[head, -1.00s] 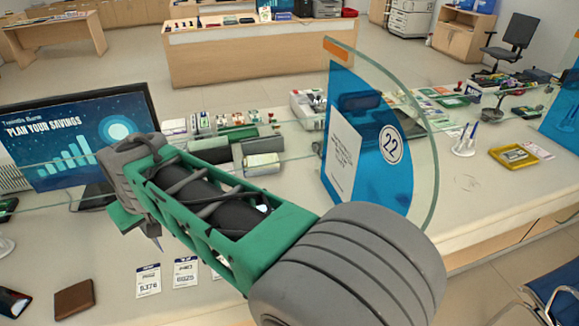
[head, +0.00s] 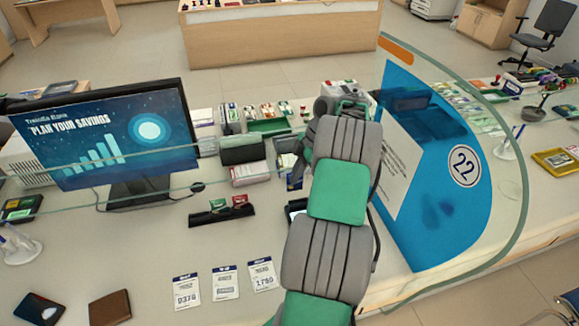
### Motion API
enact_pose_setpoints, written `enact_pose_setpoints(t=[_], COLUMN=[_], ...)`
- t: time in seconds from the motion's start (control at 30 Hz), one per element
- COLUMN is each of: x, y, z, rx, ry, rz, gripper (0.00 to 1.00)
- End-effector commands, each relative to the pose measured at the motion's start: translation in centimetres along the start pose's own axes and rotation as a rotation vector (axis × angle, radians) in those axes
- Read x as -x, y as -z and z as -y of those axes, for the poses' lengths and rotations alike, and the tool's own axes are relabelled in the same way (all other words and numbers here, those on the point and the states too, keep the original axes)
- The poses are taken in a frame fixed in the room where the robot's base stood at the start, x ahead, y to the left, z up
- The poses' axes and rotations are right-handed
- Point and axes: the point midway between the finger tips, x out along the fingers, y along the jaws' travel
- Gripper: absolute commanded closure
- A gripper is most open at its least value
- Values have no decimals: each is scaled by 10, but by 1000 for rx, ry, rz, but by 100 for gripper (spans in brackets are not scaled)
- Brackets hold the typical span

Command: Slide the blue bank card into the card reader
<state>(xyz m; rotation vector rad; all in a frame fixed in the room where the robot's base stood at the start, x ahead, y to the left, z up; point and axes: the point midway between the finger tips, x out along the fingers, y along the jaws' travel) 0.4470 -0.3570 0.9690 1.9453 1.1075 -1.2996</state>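My arm reaches up the middle of the picture over the counter and hides what lies behind it. A dark grey part beside its far end (head: 299,165) may be my gripper; its fingers are not clear, so I cannot tell whether it is open or holds anything. A small dark device with a pale screen (head: 296,209) shows partly at the left edge of my arm; it may be the card reader. A black rack (head: 222,216) left of it holds a green card and a red card. I cannot make out the blue bank card.
A monitor (head: 105,135) stands at left. Several paper tags (head: 225,283), a brown wallet (head: 110,308) and a dark phone (head: 38,309) lie in front. Stationery fills the back.

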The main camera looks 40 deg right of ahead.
Motion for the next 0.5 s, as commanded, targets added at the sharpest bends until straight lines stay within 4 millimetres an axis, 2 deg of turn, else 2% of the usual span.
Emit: enact_pose_setpoints(t=[0.03, 0.1, 0.5], x=[0, 0, -17], y=[-10, -17, -25], z=[2, 4, 4], rx=[16, 31, 30], ry=[6, 12, 11], rz=[0, 1, 1], gripper=[100, 100, 100])
